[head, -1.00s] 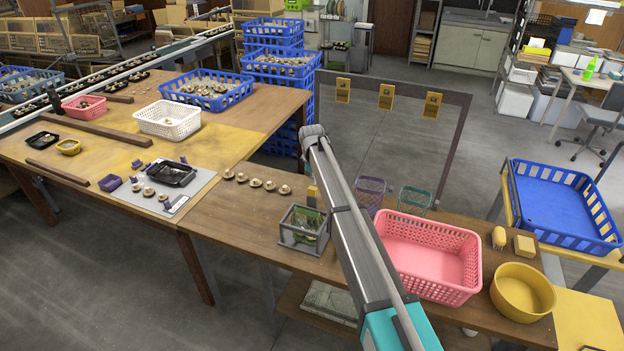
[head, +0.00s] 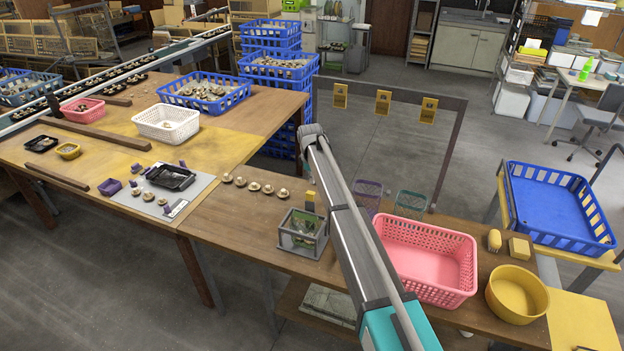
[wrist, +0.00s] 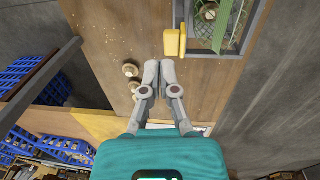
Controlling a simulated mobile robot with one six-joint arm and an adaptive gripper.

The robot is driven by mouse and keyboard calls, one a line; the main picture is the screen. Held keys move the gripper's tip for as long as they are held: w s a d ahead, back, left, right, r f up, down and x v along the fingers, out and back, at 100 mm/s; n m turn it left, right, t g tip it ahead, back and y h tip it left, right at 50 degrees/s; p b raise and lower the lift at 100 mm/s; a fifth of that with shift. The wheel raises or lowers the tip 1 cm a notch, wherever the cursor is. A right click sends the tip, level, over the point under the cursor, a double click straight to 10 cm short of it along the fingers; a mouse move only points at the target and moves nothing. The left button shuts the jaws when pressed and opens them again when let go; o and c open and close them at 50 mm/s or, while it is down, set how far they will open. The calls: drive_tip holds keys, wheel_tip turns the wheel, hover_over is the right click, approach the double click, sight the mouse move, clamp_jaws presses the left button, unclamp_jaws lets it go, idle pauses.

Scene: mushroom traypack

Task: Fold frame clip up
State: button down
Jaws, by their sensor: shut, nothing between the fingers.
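The grey frame (head: 302,250) stands on the brown table, with a green packet inside. It also shows at the top of the wrist view (wrist: 222,52). The yellow clip (head: 310,200) is at the frame's far side in the head view. In the wrist view the clip (wrist: 172,43) shows as a flat yellow piece and a narrow strip against the frame's left edge. My gripper (wrist: 159,70) is shut and empty, pointing at the tabletop just below and left of the clip, seemingly apart from it. The head view does not show my fingers.
A row of several mushrooms (head: 254,187) lies left of the frame; some show close to my fingers in the wrist view (wrist: 131,70). A pink basket (head: 468,270) and yellow bowl (head: 518,312) are to the right. A dark stand (head: 392,83) with yellow tags rises behind.

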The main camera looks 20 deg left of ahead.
wheel_tip(320, 180, up, 12)
drive_tip(key=p, duration=1)
drive_tip(key=shift+f+p, duration=0.25)
drive_tip(key=shift+p, duration=0.15)
drive_tip(key=shift+a, duration=0.1)
drive_tip(key=s+d+f+m+b, duration=0.1)
drive_tip(key=s+d+m, duration=0.15)
drive_tip(key=d, duration=0.75)
drive_tip(key=s+d+f+m+b, duration=0.1)
drive_tip(key=s+d+f+m, duration=0.15)
drive_tip(key=d, duration=0.85)
drive_tip(key=s+d+m+b, duration=0.2)
drive_tip(key=d+m, duration=0.1)
drive_tip(key=d, duration=0.7)
drive_tip(key=s+d+f+m+b, duration=0.2)
drive_tip(key=s+d+m, duration=0.3)
drive_tip(key=s+d, duration=0.5)
drive_tip(key=s+d+f+m+g+b, duration=0.1)
drive_tip(key=s+d+m, duration=0.4)
drive_tip(key=s+d, duration=0.6)
drive_tip(key=d+f, duration=0.1)
drive_tip(key=d, duration=0.3)
drive_tip(key=shift+d+f+m+b, duration=0.15)
drive_tip(key=shift+d+m+b, duration=0.05)
drive_tip(key=shift+m+b, duration=0.15)
